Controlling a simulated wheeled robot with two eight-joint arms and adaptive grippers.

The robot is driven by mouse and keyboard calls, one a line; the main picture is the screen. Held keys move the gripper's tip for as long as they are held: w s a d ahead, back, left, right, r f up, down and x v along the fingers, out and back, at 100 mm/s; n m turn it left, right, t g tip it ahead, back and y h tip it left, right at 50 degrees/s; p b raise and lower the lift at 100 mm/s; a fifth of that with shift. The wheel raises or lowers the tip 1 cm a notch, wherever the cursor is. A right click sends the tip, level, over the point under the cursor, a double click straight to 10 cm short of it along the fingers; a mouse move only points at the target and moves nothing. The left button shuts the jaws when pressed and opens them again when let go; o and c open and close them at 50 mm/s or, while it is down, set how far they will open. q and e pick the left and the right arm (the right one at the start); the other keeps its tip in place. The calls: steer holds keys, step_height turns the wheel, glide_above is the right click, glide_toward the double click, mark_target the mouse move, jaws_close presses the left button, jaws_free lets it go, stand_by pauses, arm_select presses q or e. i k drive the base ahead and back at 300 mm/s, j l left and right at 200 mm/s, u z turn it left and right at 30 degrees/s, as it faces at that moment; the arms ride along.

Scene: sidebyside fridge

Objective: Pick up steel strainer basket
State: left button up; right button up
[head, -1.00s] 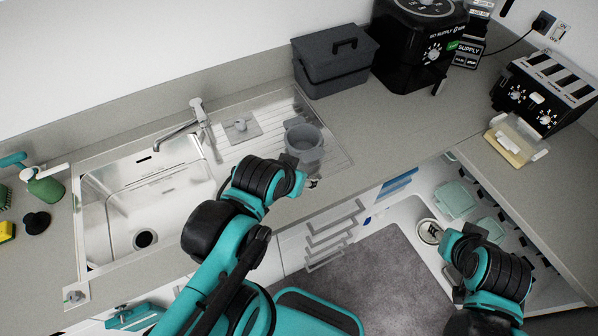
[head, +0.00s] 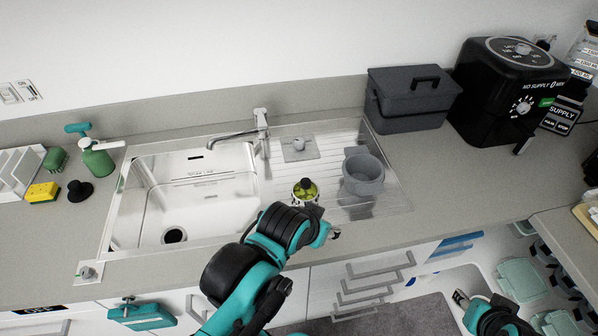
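A small round steel-rimmed basket (head: 305,191) with green contents and a dark knob is on the drainboard, right of the sink bowl. It looks like the strainer basket, but I cannot be sure. My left arm partly covers its near side. My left gripper (head: 333,232) is in front and to the right of it, above the counter's front edge, apart from it. Its fingers are too small and hidden to read. My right gripper (head: 460,298) is low at the right, away from the counter top, and its fingers are unclear.
A grey pot-like container (head: 364,176) stands on the drainboard to the right. Behind are a square plate with a knob (head: 300,149) and the tap (head: 262,135). The sink bowl (head: 190,200) is empty. A grey lidded box (head: 410,101) and black appliance (head: 505,90) stand at the back right.

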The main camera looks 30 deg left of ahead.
mark_target(305, 189)
steer(key=u, duration=1.05)
